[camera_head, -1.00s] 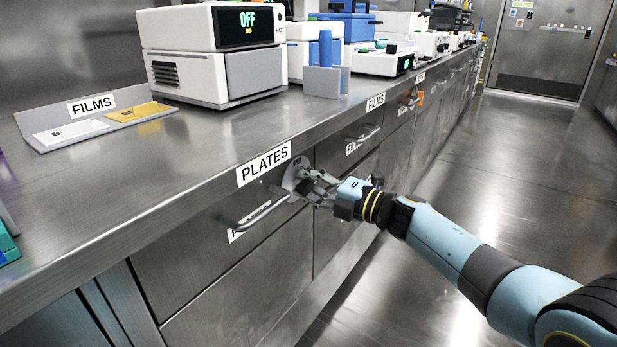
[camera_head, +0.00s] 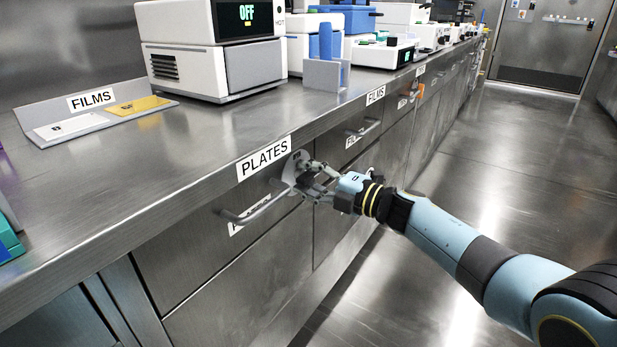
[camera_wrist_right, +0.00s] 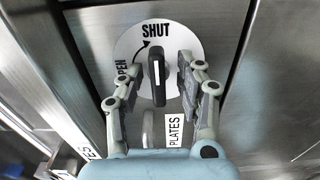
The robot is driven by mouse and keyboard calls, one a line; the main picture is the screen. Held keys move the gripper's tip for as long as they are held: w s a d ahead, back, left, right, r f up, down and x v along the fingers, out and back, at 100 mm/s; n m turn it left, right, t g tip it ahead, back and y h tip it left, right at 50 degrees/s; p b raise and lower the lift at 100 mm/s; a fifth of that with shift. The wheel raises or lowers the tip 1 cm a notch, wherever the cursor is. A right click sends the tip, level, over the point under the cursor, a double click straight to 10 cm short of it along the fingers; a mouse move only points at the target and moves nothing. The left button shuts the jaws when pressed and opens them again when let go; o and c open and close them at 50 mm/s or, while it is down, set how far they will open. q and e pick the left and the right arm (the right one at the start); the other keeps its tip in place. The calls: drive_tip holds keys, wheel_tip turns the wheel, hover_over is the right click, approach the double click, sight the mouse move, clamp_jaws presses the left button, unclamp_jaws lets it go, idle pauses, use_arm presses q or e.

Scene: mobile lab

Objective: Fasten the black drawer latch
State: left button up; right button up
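The black drawer latch (camera_wrist_right: 157,76) is a knob with a white line on a round white plate (camera_wrist_right: 105,40) marked OPEN and SHUT. In the right wrist view it stands upright, its line pointing towards SHUT. My right gripper (camera_wrist_right: 155,90) is open, with one finger on each side of the latch and small gaps visible. In the head view my right gripper (camera_head: 312,180) is at the plate (camera_head: 294,165) beside the PLATES drawer (camera_head: 210,235), and its fingers largely hide the latch. The drawer looks closed. My left gripper is not in view.
The counter edge with the PLATES label (camera_head: 264,158) runs just above the gripper. The drawer's bar handle (camera_head: 255,208) sticks out to the left of it. A white hot-plate device (camera_head: 180,60) and a films tray (camera_head: 95,118) stand on the counter. The floor at right is clear.

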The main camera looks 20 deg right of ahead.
drive_tip(key=v, duration=1.2)
drive_tip(key=s+d+f+m+g+h+p, duration=0.2)
drive_tip(key=s+f+m+h+p, duration=0.25)
drive_tip(key=s+f+m, duration=0.6)
drive_tip(key=s+d+f+m+g+h+p, duration=0.2)
drive_tip(key=s+f+m+h+p, duration=0.25)
drive_tip(key=s+f, duration=1)
drive_tip(key=s+f+m+g+h, duration=0.1)
drive_tip(key=s+f+m+g, duration=0.2)
drive_tip(key=s, duration=0.7)
drive_tip(key=s+f+m+g+h, duration=0.1)
drive_tip(key=s+f+m+g, duration=0.1)
drive_tip(key=s, duration=0.9)
drive_tip(key=s+f+m+g+h, duration=0.1)
drive_tip(key=s+f+m+g, duration=0.2)
drive_tip(key=s, duration=0.8)
drive_tip(key=shift+d+f+m+g+p, duration=0.3)
drive_tip(key=shift+d+f+m+g, duration=0.05)
drive_tip(key=shift+m+g, duration=0.6)
